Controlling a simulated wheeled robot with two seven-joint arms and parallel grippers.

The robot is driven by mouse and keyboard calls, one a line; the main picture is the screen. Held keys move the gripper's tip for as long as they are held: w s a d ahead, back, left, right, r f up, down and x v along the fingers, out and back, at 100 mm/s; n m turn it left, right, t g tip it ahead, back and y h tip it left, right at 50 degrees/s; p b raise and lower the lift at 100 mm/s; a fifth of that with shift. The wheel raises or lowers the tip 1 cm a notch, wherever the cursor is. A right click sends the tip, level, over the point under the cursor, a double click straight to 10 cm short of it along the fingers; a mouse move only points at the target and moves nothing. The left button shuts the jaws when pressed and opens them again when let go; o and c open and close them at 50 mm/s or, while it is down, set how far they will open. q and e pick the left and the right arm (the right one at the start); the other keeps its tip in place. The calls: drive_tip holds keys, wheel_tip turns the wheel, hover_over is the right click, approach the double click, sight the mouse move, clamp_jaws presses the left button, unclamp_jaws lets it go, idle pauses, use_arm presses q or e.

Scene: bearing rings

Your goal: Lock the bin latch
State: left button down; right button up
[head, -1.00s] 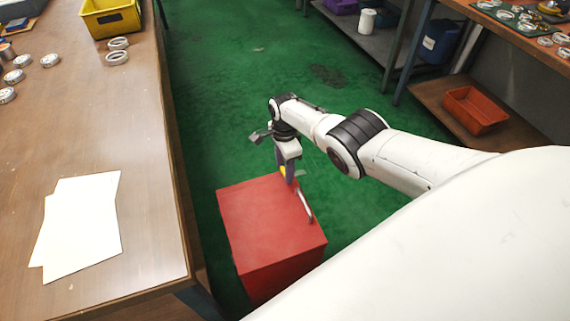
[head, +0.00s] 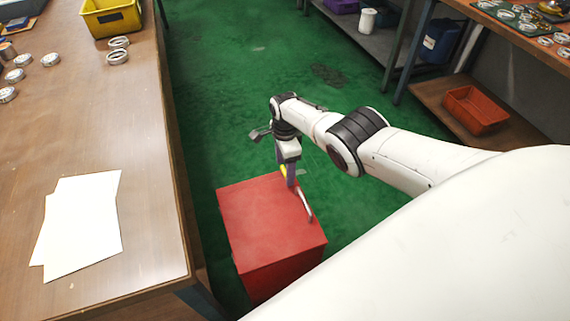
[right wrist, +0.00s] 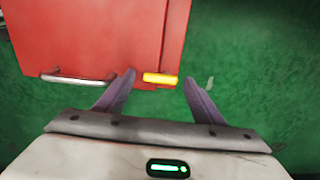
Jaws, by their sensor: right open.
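The red bin (head: 262,215) stands on the green floor with its lid down; it also shows in the right wrist view (right wrist: 90,35). A yellow latch (right wrist: 160,79) sits at the edge of the bin, and only a sliver of it (head: 283,171) shows in the head view. A silver handle (right wrist: 78,79) lies along the same side of the bin. My right gripper (right wrist: 159,77) is open at that edge. Its two fingers stand on either side of the latch with a gap to each. I cannot tell contact or exact height. My left gripper is not in view.
A wooden bench (head: 140,200) with white papers (head: 85,225), metal rings (head: 118,57) and a yellow tray (head: 110,18) runs along the left. Shelves with an orange tray (head: 475,110) stand at the right. The green floor around the bin is clear.

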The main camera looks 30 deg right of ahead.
wheel_tip(320, 180, up, 4)
drive_tip(key=p, duration=0.3)
drive_tip(key=shift+p, duration=0.4)
use_arm(q)
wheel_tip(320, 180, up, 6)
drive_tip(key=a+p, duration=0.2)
drive_tip(key=p, duration=0.3)
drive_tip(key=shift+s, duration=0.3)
use_arm(e)
wheel_tip(320, 180, up, 6)
drive_tip(key=shift+r, duration=0.15)
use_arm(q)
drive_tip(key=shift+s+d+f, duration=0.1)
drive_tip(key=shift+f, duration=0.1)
